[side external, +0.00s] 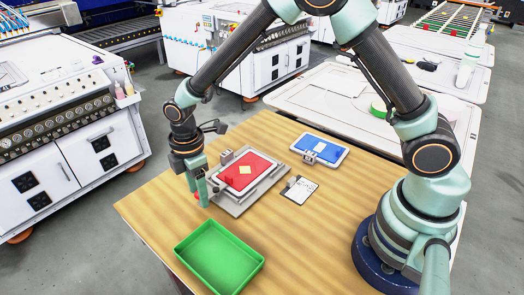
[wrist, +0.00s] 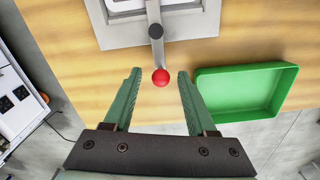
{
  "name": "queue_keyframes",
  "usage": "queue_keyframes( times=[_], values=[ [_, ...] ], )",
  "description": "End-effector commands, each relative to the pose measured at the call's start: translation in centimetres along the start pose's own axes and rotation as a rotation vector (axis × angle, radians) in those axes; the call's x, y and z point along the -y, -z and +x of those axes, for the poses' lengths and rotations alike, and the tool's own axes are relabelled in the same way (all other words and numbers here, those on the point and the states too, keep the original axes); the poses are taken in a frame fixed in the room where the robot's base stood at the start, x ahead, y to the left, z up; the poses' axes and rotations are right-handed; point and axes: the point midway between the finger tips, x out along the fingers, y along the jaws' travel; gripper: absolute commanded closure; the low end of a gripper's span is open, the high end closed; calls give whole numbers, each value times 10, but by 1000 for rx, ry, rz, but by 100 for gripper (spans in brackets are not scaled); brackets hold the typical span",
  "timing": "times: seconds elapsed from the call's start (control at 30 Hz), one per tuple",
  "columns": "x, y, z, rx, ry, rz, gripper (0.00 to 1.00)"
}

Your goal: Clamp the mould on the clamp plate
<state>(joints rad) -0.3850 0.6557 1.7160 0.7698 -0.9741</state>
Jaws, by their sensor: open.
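In the wrist view a bare part of the plate (wrist: 117,33) shows at the top. A grey lever (wrist: 156,48) sticks out past the plate's edge and ends in a red ball knob (wrist: 161,77). My gripper (wrist: 160,73) is open, with the knob between its green fingertips, not gripped. In the side view my gripper (side external: 205,196) points down beside the plate's left corner, partly hiding the knob. Whether the lever presses on the mould cannot be told.
An empty green tray (side external: 180,250) stands at the table's front; it also shows right of my fingers in the wrist view (wrist: 284,85). A blue mould (side external: 326,151) and a white card (side external: 300,189) lie right of the plate. The wooden table's (side external: 150,205) left part is clear.

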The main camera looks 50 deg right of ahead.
Motion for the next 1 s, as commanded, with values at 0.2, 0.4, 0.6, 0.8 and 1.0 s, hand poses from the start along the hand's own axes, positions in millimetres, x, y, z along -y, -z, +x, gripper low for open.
queue_keyframes(
  times=[0.2, 0.4, 0.6, 0.8, 1.0],
  values=[
    [-1, 1, -44, -4, -6, 0, 43],
    [-1, 1, -82, -4, -6, 1, 43],
    [-1, 0, -104, -2, -3, 1, 43],
    [0, 0, -110, -2, -2, 1, 43],
    [0, 0, -110, -1, -2, 1, 43]
  ],
)
